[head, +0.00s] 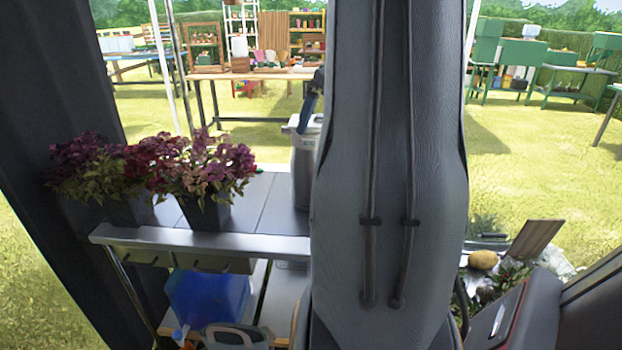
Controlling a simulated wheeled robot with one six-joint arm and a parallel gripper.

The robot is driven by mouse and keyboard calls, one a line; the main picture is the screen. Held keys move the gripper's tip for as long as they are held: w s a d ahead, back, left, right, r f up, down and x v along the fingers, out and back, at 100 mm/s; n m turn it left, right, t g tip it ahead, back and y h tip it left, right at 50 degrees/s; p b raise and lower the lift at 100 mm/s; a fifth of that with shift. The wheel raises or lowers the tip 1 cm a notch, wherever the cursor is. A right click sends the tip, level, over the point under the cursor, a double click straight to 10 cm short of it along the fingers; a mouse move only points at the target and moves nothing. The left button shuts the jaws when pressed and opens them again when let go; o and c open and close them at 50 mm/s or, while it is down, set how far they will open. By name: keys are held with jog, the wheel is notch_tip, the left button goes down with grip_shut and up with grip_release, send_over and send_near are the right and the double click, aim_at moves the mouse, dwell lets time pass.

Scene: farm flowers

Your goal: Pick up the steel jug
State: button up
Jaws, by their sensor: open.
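The steel jug (303,168) stands upright on the grey metal top of a cart in the head view, just left of my arm. My arm hides its right side. A dark blue slanted piece at the jug's top looks like one finger of my gripper (309,108). The rest of my gripper is hidden behind my arm. The gripper is open. I cannot tell whether the finger touches the jug.
Two dark pots of purple flowers (205,212) stand on the cart top (262,205), left of the jug. A blue container (208,297) sits on the shelf below. Plants and a potato-like object (483,260) lie at right. A wooden table (250,76) stands behind on grass.

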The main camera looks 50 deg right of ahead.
jog(key=shift+d+p+x, duration=0.1)
jog(key=shift+p+x, duration=0.65)
jog(key=shift+x, duration=1.1)
jog(key=shift+d+p+x, duration=0.15)
jog(key=shift+p+x, duration=0.55)
jog(key=shift+x, duration=1.2)
jog(key=shift+w, duration=0.1)
jog(key=c, duration=1.7)
jog(key=shift+r, duration=0.2)
jog(key=shift+c, duration=1)
jog(key=shift+r, duration=0.1)
